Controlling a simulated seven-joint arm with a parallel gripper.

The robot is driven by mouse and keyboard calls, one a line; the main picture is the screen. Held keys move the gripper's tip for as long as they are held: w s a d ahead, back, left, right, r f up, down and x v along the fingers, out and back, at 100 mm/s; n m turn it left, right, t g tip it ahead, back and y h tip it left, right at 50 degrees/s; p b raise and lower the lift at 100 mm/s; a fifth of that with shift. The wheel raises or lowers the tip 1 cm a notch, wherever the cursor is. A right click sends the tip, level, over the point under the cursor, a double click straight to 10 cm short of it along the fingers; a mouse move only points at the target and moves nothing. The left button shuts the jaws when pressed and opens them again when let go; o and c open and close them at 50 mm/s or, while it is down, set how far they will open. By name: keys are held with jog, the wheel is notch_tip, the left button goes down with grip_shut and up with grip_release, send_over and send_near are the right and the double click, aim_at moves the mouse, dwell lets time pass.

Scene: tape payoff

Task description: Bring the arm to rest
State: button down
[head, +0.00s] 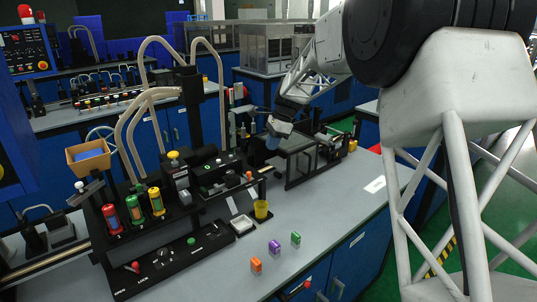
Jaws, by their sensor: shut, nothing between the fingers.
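My arm (312,65) reaches in from the upper right over the bench. My gripper (273,142) points down above the back of the bench, close to the dark machine block and left of a black-framed enclosure (302,160). It is shut and holds nothing. The fingertips are small here, and I cannot tell how far they are from the parts below.
The grey bench (335,215) is mostly clear at front right. Orange (256,265), purple (274,246) and green (295,238) blocks stand near its front edge.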

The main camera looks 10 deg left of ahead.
jog(key=shift+w+d+r, duration=0.1)
jog(key=shift+d+r, duration=0.1)
jog(key=shift+r, duration=0.35)
jog(key=s+d+r+n+t+h, duration=0.1)
jog(key=s+d+r+n, duration=0.25)
jog(key=s+d, duration=0.65)
jog(key=s+d+r+n+t+h, duration=0.1)
jog(key=s+d+r+n, duration=0.3)
jog(key=s, duration=0.9)
jog(key=s+d+f+n, duration=0.2)
jog(key=s+d, duration=0.2)
jog(key=s, duration=0.6)
jog(key=s+d+f+n+t+h, duration=0.1)
jog(key=s+d, duration=0.3)
jog(key=s, duration=0.6)
jog(key=s+d+f+n+t+h, duration=0.1)
jog(key=s+d+f+n, duration=0.1)
jog(key=s, duration=0.8)
jog(key=shift+s+d+f+n, duration=0.15)
jog(key=shift+d+f+n, duration=0.25)
jog(key=shift+d, duration=0.5)
jog(key=shift+r, duration=0.1)
